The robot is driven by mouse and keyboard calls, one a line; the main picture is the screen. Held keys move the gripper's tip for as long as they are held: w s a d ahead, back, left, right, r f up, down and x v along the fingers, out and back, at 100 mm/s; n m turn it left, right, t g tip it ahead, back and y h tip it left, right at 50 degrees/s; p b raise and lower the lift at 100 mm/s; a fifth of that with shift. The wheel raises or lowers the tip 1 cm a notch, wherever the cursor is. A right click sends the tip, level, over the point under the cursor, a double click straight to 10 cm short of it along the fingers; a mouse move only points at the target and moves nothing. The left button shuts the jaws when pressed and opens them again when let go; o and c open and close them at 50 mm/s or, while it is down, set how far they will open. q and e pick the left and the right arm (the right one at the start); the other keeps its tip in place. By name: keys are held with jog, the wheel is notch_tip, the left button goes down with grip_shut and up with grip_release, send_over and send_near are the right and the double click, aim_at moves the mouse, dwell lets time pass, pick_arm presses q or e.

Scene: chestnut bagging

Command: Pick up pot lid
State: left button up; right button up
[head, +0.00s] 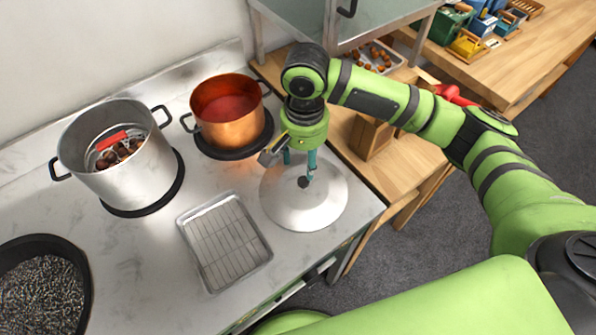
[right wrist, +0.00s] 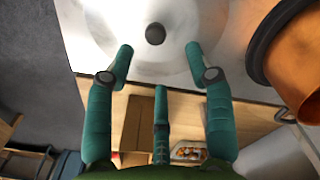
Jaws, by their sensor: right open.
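The pot lid (head: 322,207) is a round silver metal disc with a dark knob (head: 303,182), lying flat on the counter near its right edge. It also shows in the right wrist view (right wrist: 107,22), where its dark knob (right wrist: 155,34) is in full sight. My right gripper (head: 300,172) points down over the lid, with its teal fingers around the knob's side of the picture. In the right wrist view my right gripper (right wrist: 158,62) is open and empty, its fingers spread, with the knob beyond the fingertips. My left gripper is not in view.
A copper pot (head: 228,112) stands behind the lid on a dark burner. A wire-rack tray (head: 223,243) lies left of the lid. A large silver pot (head: 135,165) holds a basket of chestnuts. A dark pan (head: 86,290) is at lower left. A wooden table (head: 405,180) adjoins the counter.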

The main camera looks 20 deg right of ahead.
aim_at(304, 180)
jog(key=f, duration=0.2)
jog(key=s+f+p, duration=0.1)
jog(key=f, duration=0.1)
jog(key=shift+s+p, duration=0.1)
jog(key=shift+p, duration=0.2)
notch_tip(304, 180, down, 2)
jog(key=shift+w+f, duration=0.15)
jog(key=shift+w, duration=0.05)
grip_shut()
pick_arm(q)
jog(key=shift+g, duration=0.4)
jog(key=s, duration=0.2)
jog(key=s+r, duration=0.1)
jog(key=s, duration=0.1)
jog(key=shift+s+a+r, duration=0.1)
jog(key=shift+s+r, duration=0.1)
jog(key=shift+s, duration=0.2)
